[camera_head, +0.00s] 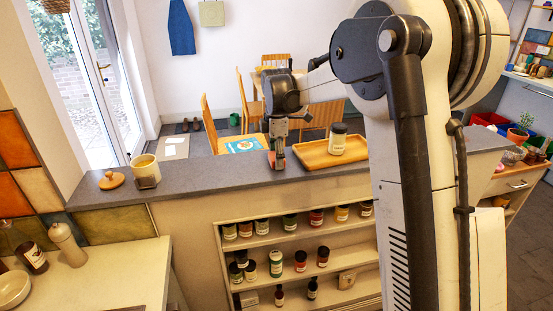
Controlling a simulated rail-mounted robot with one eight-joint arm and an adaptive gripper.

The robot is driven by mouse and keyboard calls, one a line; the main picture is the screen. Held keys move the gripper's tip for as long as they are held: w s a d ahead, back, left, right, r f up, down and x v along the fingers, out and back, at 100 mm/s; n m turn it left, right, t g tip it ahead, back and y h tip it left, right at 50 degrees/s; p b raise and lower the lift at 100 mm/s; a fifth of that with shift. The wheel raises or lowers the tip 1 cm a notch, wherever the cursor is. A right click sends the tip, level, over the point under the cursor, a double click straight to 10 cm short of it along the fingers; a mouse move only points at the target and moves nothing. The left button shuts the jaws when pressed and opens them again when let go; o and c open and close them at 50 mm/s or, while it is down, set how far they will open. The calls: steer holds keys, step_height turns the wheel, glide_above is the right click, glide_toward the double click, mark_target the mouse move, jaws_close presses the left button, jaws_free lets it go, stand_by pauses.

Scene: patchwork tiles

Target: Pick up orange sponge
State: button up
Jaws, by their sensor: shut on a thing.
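My gripper (277,162) points down over the grey counter ledge (215,178), left of the wooden tray. It is shut on a small reddish-orange thing, which looks like the orange sponge (272,158). Only a sliver of the sponge shows beside the fingers; the rest is hidden. It is at or just above the ledge; I cannot tell whether it touches it.
A wooden tray (313,158) with a lidded jar (338,139) stands right of my gripper. A cream pot (146,169) and a wooden lid (112,180) sit at the left. Shelves of jars (290,241) lie below. The ledge between the pot and my gripper is clear.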

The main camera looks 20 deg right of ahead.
mark_target(274, 156)
steer(key=shift+r, duration=0.4)
steer(key=r, duration=0.3)
steer(key=shift+s+a+r+b, duration=0.2)
steer(key=shift+a+r+b, duration=0.15)
steer(key=shift+a, duration=0.05)
steer(key=s+a+r+b, duration=0.1)
steer(key=s+a+r, duration=0.4)
steer(key=a, duration=0.4)
steer(key=shift+s+r, duration=0.3)
steer(key=shift+r, duration=0.45)
steer(key=shift+a, duration=0.1)
